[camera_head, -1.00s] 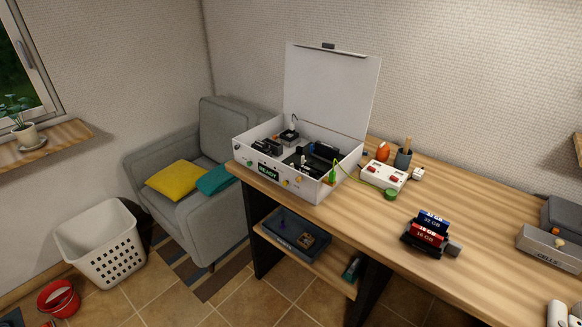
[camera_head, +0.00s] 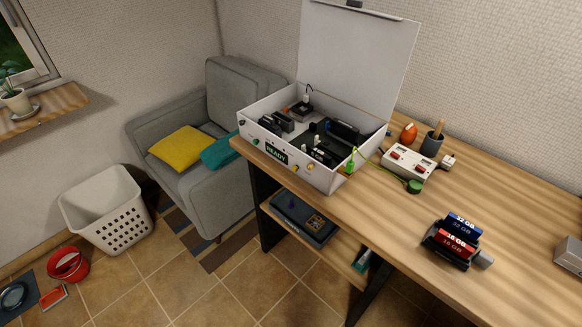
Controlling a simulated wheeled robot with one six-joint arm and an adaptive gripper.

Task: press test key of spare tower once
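A white open computer case (camera_head: 318,172) stands on the left end of the wooden desk, its lid (camera_head: 358,50) raised. It appears to be the tower, though no label reading "spare" is legible. Its front has a small display (camera_head: 277,153) reading READY, a green button (camera_head: 256,141) to the display's left and a yellow-orange button (camera_head: 295,167) to its right. I cannot tell which of these is the test key. Dark parts lie inside the case. My gripper is not in view.
On the desk (camera_head: 500,190) are a power strip (camera_head: 408,163) with red switches, a green disc (camera_head: 414,186) on a cord, a pen cup (camera_head: 431,145) and memory sticks in a holder (camera_head: 453,240). A shelf below holds a dark tray (camera_head: 302,216). Open tiled floor (camera_head: 220,295) lies left.

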